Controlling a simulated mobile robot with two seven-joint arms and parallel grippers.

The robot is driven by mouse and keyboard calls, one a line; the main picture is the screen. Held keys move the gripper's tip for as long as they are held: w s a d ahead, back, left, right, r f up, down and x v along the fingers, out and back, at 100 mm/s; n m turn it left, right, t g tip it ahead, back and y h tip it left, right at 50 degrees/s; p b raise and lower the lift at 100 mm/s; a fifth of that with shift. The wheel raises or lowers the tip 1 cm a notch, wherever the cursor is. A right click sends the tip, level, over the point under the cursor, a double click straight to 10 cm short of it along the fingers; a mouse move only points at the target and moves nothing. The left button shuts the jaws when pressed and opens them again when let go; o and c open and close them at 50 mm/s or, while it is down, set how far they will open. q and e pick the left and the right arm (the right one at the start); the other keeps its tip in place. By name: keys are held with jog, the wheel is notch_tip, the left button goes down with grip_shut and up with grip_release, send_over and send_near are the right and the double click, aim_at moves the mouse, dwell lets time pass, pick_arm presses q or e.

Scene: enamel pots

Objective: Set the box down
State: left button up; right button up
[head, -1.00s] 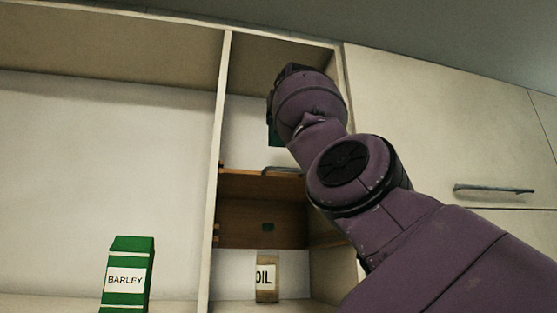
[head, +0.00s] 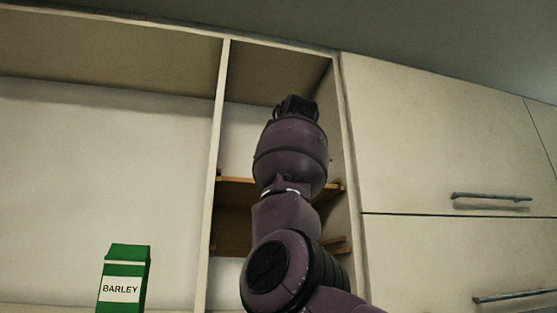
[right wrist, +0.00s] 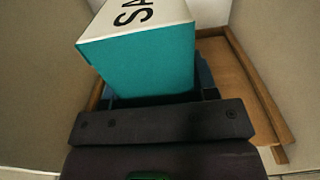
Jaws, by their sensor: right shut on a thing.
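A teal box (right wrist: 150,62) with a white label reading "SA" fills the upper middle of the right wrist view; the rest of its lettering is cut off. My right gripper (right wrist: 160,95) is shut on this box, with dark fingers at its near end. In the head view my right arm reaches up into the narrow cupboard compartment and hides the box. The wooden shelf (head: 235,188) crosses that compartment behind my arm. It also shows in the right wrist view (right wrist: 240,88), below and beside the box. I cannot tell whether the box touches it. My left gripper is not in view.
A green BARLEY carton (head: 124,280) stands in the wide bay at left. An upright divider (head: 218,150) separates that bay from the narrow compartment. Closed cupboard doors with a bar handle (head: 490,197) are at right.

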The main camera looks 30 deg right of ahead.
notch_tip(320, 180, down, 3)
jog(key=shift+w+f, duration=0.1)
jog(key=shift+w, duration=0.05)
jog(key=shift+f, duration=0.15)
jog(key=o, duration=0.7)
jog(key=shift+f, duration=0.15)
jog(key=o, duration=0.4)
jog(key=shift+o, duration=0.2)
jog(key=shift+r, duration=0.2)
